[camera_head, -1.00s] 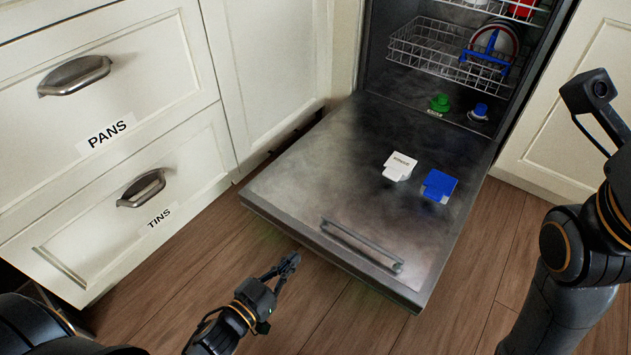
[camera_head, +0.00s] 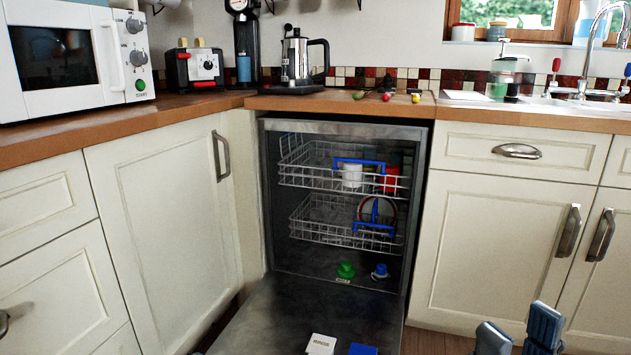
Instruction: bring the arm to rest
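My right gripper (camera_head: 516,322) shows at the bottom right edge. Its two dark finger pads stand apart with nothing seen between them, in front of the lower right cabinets. The rest of my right arm is below the frame. My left gripper and arm are out of view.
The open dishwasher door (camera_head: 290,310) lies low in the middle, bearing a white tab (camera_head: 321,344) and a blue one (camera_head: 363,349). The upper rack (camera_head: 310,172) holds cups. The lower rack (camera_head: 315,220) holds a plate. A wooden counter (camera_head: 340,103) runs behind, with appliances on it.

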